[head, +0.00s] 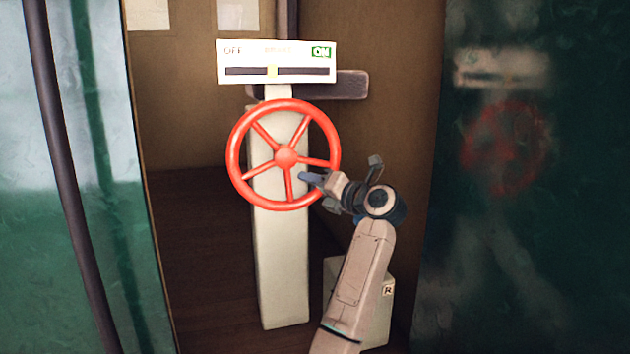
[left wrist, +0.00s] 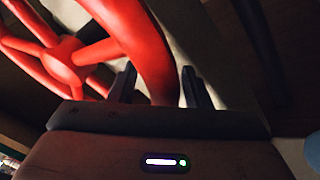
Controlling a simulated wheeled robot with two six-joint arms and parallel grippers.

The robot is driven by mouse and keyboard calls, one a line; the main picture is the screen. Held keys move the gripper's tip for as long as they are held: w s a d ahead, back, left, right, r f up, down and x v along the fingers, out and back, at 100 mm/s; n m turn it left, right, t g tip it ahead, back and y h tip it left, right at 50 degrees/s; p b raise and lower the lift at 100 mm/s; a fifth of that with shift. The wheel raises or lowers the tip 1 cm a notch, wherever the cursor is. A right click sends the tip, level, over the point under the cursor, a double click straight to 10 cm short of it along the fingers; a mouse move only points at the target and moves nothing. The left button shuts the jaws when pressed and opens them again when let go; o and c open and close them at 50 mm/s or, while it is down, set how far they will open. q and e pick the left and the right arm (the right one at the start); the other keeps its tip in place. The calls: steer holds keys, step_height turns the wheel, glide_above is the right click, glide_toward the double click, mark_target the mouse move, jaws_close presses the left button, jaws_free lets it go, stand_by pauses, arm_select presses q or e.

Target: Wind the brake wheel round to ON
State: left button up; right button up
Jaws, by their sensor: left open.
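The red brake wheel (head: 287,157) with several spokes stands on a pale post (head: 284,270). Above it, a white indicator plate (head: 300,49) reads OFF at left and a green ON at right. My left gripper (head: 312,179) is at the lower right of the wheel, by the rim. In the left wrist view the open gripper (left wrist: 157,88) has one finger on each side of the red rim (left wrist: 150,50). Whether a finger touches the rim I cannot tell.
A dark bar (head: 345,85) sticks out to the right behind the plate. A dark green glossy panel (head: 520,220) at right mirrors the wheel. A dark pole (head: 62,160) runs down the left side. Brown floor (head: 210,270) shows left of the post.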

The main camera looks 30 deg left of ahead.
arm_select(q)
jaws_close()
steer(key=shift+f, duration=0.1)
